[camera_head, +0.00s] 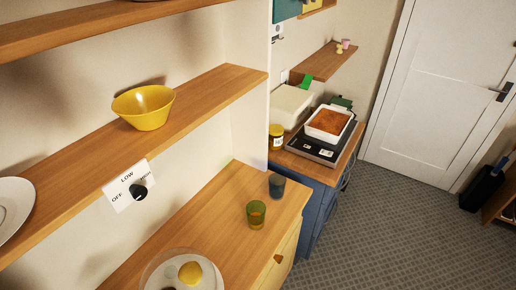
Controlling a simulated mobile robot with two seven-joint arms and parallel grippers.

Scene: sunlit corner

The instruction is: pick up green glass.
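The green glass (256,214) stands upright on the wooden counter (222,208), near its front edge. It is see-through, with an orange-brown tint inside that I cannot make out clearly. A dark blue-grey glass (277,186) stands just behind it and to the right, apart from it. Neither of my grippers shows in the head view.
A glass plate (152,270) with a yellow item stands at the counter's near end. A shelf (200,88) with a yellow bowl (144,107) overhangs the counter's left side. A wall panel edge (252,125) rises behind the glasses. Grey floor (385,225) lies open at right.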

